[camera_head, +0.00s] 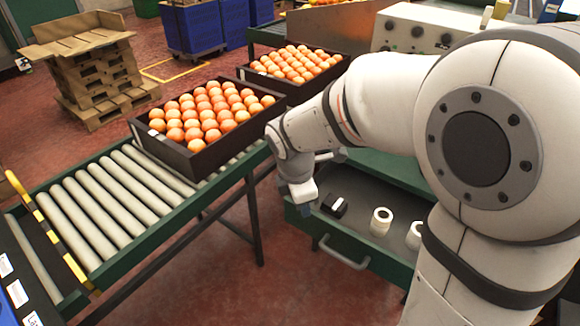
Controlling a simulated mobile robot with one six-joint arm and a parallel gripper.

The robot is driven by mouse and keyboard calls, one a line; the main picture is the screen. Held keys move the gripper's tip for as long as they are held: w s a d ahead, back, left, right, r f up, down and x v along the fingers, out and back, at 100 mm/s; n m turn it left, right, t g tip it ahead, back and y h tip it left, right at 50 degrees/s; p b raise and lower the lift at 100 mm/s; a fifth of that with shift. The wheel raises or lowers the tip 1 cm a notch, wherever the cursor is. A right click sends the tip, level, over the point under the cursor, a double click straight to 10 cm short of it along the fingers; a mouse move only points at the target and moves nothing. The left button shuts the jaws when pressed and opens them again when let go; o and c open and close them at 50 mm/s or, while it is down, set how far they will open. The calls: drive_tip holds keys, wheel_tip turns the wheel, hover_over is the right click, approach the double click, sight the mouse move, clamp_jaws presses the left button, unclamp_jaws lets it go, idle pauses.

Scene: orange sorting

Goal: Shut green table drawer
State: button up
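The green table drawer (330,236) stands pulled out below the green table (385,168), with its inside showing. Its grey bar handle (345,257) is on the front panel. In the drawer lie a white roll (381,221), a second white roll (414,236) partly hidden by my arm, and a small black object (335,206). My gripper (303,196) is over the left end of the drawer, up and left of the handle. Its fingers are too small and too hidden to tell whether they are open, or whether they touch the drawer.
A roller conveyor (101,197) runs at left, carrying a dark crate (190,163) of oranges. Another orange crate (265,82) is behind it. Pallets with flattened cardboard (97,72) and blue bins (194,27) stand farther back. Red floor (285,285) before the drawer is clear.

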sight(289, 203)
drive_tip(key=a+n, duration=0.2)
drive_tip(key=w+a+n+p, duration=0.1)
drive_tip(key=a+n, duration=0.1)
drive_tip(key=w+a+n, duration=0.1)
drive_tip(key=a+n, duration=0.1)
drive_tip(key=shift+w+f+n, duration=0.1)
drive_tip(key=shift+w+n, duration=0.1)
drive_tip(key=shift+n, duration=0.2)
drive_tip(key=c, duration=0.5)
drive_tip(key=shift+a+f+n, duration=0.1)
drive_tip(key=shift+a+n, duration=0.2)
drive_tip(key=shift+a, duration=0.05)
drive_tip(key=shift+c, duration=0.5)
drive_tip(key=shift+w+f, duration=0.15)
drive_tip(key=shift+f, duration=0.15)
clamp_jaws()
drive_tip(key=shift+w+d+f+b, duration=0.65)
drive_tip(key=shift+w+f+b, duration=0.15)
drive_tip(key=shift+f, duration=0.7)
drive_tip(key=shift+w+d+f+b, duration=0.6)
drive_tip(key=shift+w+f+b, duration=0.25)
drive_tip(key=shift+f, duration=0.7)
drive_tip(key=shift+w+d+f+b, duration=0.65)
drive_tip(key=shift+w+f, duration=0.25)
drive_tip(key=shift+f, duration=0.6)
